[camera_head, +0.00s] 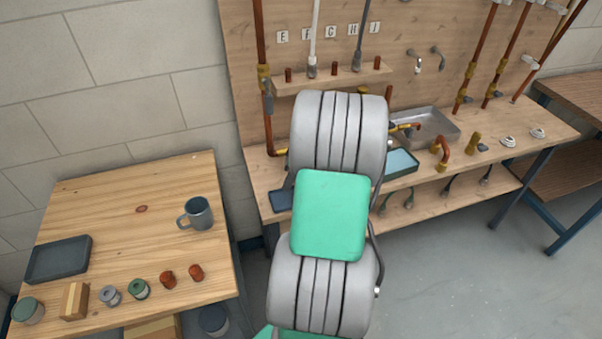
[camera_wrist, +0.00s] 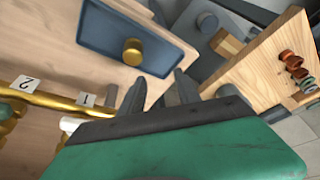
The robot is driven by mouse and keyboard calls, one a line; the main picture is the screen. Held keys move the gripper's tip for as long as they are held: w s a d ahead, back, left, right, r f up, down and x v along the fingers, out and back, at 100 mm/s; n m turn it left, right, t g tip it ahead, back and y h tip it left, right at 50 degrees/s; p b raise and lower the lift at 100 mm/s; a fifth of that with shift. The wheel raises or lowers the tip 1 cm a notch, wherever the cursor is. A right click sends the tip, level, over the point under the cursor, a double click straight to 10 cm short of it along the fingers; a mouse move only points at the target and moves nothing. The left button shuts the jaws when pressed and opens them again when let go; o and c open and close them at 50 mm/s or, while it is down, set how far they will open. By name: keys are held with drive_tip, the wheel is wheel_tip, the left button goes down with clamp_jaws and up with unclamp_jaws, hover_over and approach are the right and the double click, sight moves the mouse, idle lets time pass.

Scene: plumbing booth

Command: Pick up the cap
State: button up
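A short round brass piece, which looks like the cap (camera_wrist: 132,50), stands in a shallow blue tray (camera_wrist: 95,38) on a wooden surface in the wrist view. My gripper (camera_wrist: 159,88) is open, its two dark fingers apart with nothing seen between them. The brass piece is beyond the fingertips, towards the upper left, and apart from them. In the head view my arm hides my gripper and the brass piece.
A wooden table (camera_head: 120,220) at left holds a grey mug (camera_head: 197,213), a dark tray (camera_head: 60,259) and several small fittings. The workbench holds a metal basin (camera_head: 438,127) and pipe parts. Upright pipes and a pegged shelf (camera_head: 345,76) rise behind it. Floor is clear at right.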

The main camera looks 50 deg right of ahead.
drive_tip(key=s+d, duration=0.2)
drive_tip(key=d, duration=0.3)
drive_tip(key=shift+t, duration=0.3)
drive_tip(key=p+x, duration=0.1)
drive_tip(key=x, duration=0.4)
drive_tip(key=p+x, duration=0.1)
drive_tip(key=x, duration=0.2)
drive_tip(key=shift+s+f+p, duration=0.2)
drive_tip(key=shift+f+p, duration=0.05)
drive_tip(key=shift+p, duration=0.05)
clamp_jaws()
